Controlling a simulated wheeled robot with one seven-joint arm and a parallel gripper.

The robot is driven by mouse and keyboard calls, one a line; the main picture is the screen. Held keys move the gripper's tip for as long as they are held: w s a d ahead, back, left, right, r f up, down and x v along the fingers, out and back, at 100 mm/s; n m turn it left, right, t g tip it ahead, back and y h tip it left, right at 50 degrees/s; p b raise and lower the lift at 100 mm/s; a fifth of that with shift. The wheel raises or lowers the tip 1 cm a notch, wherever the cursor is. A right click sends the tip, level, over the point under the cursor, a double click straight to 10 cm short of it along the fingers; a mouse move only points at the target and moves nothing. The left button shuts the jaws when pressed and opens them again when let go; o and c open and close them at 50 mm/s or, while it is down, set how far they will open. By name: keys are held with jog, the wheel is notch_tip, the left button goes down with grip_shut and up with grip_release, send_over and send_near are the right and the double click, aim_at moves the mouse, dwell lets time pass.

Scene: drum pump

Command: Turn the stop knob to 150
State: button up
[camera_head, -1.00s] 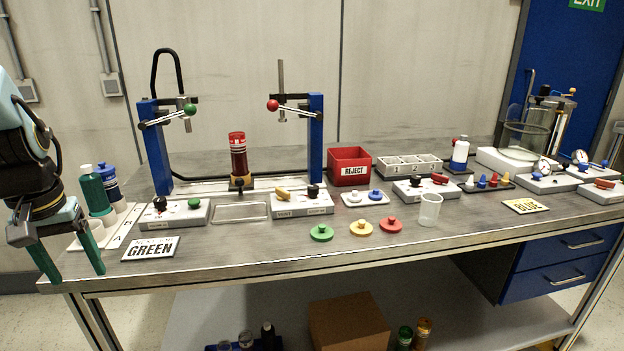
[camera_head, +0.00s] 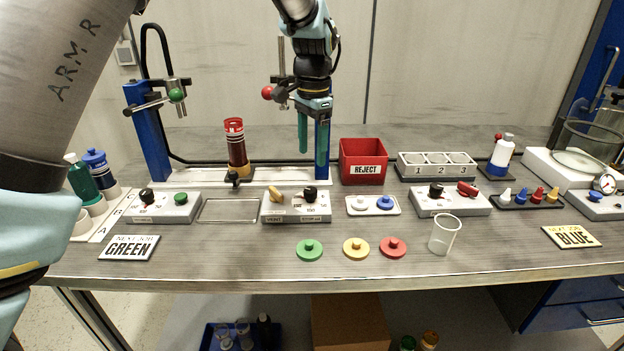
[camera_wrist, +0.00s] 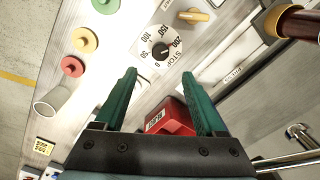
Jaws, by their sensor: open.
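The stop knob (camera_head: 310,193) is a black knob on the right half of a light grey box (camera_head: 285,214), beside a yellow lever knob (camera_head: 275,193). In the wrist view the stop knob (camera_wrist: 160,53) sits on a white dial (camera_wrist: 143,45) marked 0, 50, 100, 150, 200 and STOP. A small red mark shows near the 200 side; the exact setting is too small to tell. My gripper (camera_head: 313,145) is open and empty, green fingers pointing down, above and apart from the knob. In the wrist view my gripper (camera_wrist: 158,75) has the knob just beyond its fingertips, between them.
A blue post (camera_head: 322,150) with a red-ball lever (camera_head: 268,93) stands close to my gripper. A red reject bin (camera_head: 362,160) is to its right. Green (camera_head: 310,250), yellow (camera_head: 356,248) and red (camera_head: 392,248) discs lie in front, near a clear cup (camera_head: 444,235).

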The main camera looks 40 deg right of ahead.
aim_at(311, 190)
notch_tip(311, 190, down, 10)
jog(key=p, duration=0.2)
jog(key=shift+w+f+p, duration=0.15)
jog(key=shift+f+p, duration=0.1)
jog(key=shift+p, duration=0.15)
grip_shut()
dwell(0.4)
